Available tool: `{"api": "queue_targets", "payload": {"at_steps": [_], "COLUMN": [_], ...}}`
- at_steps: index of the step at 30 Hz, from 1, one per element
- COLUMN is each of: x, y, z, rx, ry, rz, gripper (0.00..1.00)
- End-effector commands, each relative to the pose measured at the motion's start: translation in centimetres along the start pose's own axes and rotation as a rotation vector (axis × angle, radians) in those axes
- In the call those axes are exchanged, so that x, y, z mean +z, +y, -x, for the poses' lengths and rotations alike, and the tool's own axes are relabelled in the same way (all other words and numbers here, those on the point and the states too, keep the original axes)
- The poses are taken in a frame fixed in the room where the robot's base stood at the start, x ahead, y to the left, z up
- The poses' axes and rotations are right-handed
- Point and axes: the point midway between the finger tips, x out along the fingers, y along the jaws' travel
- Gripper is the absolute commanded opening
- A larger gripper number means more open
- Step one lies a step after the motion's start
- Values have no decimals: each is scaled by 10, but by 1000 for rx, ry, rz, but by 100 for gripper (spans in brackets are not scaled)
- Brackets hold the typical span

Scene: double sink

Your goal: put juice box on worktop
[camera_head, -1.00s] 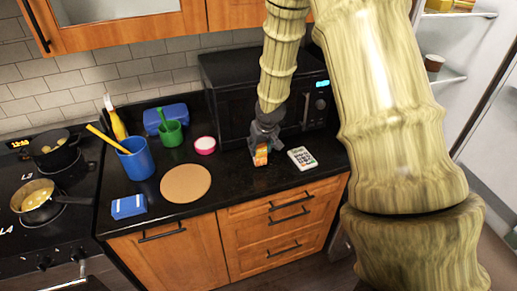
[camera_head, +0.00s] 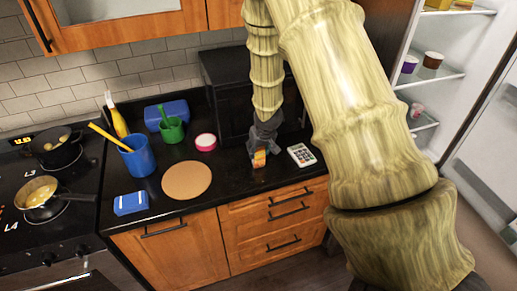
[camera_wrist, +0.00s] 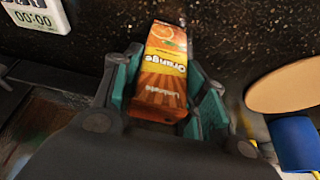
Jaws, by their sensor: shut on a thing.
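The orange juice box (camera_head: 260,159) is at the worktop in front of the microwave. In the wrist view the juice box (camera_wrist: 163,72) lies between the teal finger pads, with its "Orange" label showing. My gripper (camera_head: 262,146) is shut on it; the wrist view shows the fingers (camera_wrist: 165,95) on both its sides. The black speckled worktop (camera_head: 228,181) is right by the box. I cannot tell whether the box touches it. Part of the box is hidden by my gripper.
A white calculator-like device (camera_head: 301,155) is close on the right. A round cork board (camera_head: 187,180) and a pink-rimmed tub (camera_head: 205,142) are on the left. The microwave (camera_head: 226,95) stands behind. A blue cup (camera_head: 138,158) and the stove are farther left.

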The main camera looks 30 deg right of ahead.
Motion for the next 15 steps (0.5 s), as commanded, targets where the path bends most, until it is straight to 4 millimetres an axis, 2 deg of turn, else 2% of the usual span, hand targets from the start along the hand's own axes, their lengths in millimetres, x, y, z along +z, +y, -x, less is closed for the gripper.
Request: {"api": "queue_targets", "payload": {"at_steps": [2, 3, 6, 15], "x": [1, 1, 1, 1], "y": [0, 0, 0, 0], "z": [-2, -2, -2, -2], "rx": [0, 0, 0, 0], "ry": [0, 0, 0, 0], "rz": [0, 0, 0, 0], "gripper": [13, 46, 64, 64]}}
